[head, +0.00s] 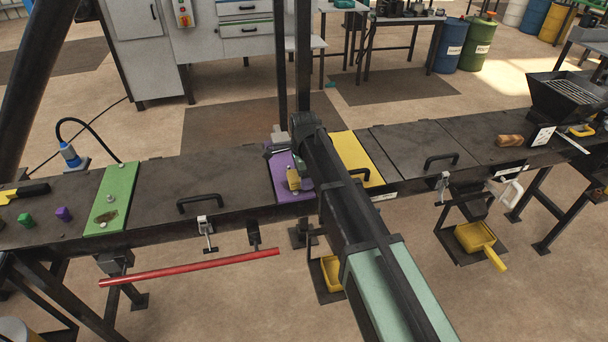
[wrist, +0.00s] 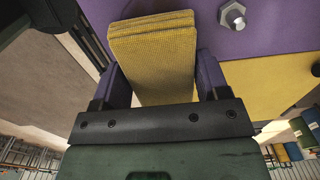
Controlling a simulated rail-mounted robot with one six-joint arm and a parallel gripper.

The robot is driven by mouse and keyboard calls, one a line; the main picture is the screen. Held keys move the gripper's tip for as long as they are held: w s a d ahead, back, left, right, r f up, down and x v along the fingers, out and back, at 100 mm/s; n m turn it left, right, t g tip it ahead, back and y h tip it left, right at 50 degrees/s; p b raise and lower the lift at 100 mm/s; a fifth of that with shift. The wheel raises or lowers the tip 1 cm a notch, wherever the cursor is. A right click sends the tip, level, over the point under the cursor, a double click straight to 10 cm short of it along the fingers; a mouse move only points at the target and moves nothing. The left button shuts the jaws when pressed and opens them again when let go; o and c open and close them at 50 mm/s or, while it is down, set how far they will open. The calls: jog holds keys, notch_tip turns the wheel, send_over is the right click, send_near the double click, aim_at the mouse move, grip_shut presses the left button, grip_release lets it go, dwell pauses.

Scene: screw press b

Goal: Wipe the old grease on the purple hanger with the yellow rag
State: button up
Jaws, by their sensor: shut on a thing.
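The purple hanger (head: 282,165) is a purple plate across the middle of the dark bench. It also fills the upper part of the wrist view (wrist: 265,25), with a bolt and nut on it. The yellow rag (wrist: 153,60) is a folded woven pad between the fingers of my gripper (wrist: 160,78), which is shut on it. In the head view the rag (head: 293,179) shows over the purple plate, beside my arm. I cannot tell whether the rag touches the plate. I see no grease on the visible purple; my arm and the rag hide part of it.
A yellow plate (head: 357,158) lies just right of the purple one. A green plate (head: 108,200) with a brown smear is farther left. Black handles (head: 200,201) stand up from the bench covers. A red bar (head: 190,267) hangs at the front, and a black hopper (head: 565,95) stands right.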

aim_at(289, 177)
jog(key=shift+f, duration=0.2)
jog(key=shift+f+b, duration=0.35)
jog(key=shift+b, duration=0.2)
jog(key=shift+f, duration=0.1)
jog(key=shift+s+a, duration=0.2)
jog(key=shift+a, duration=0.5)
jog(key=shift+s+a, duration=0.2)
jog(key=shift+a, duration=0.55)
jog(key=shift+s+a, duration=0.2)
jog(key=shift+a, duration=0.5)
jog(key=shift+w+a+r+p, duration=0.1)
jog(key=shift+a+r+p, duration=0.1)
jog(key=shift+r+p, duration=0.55)
jog(key=shift+d, duration=0.1)
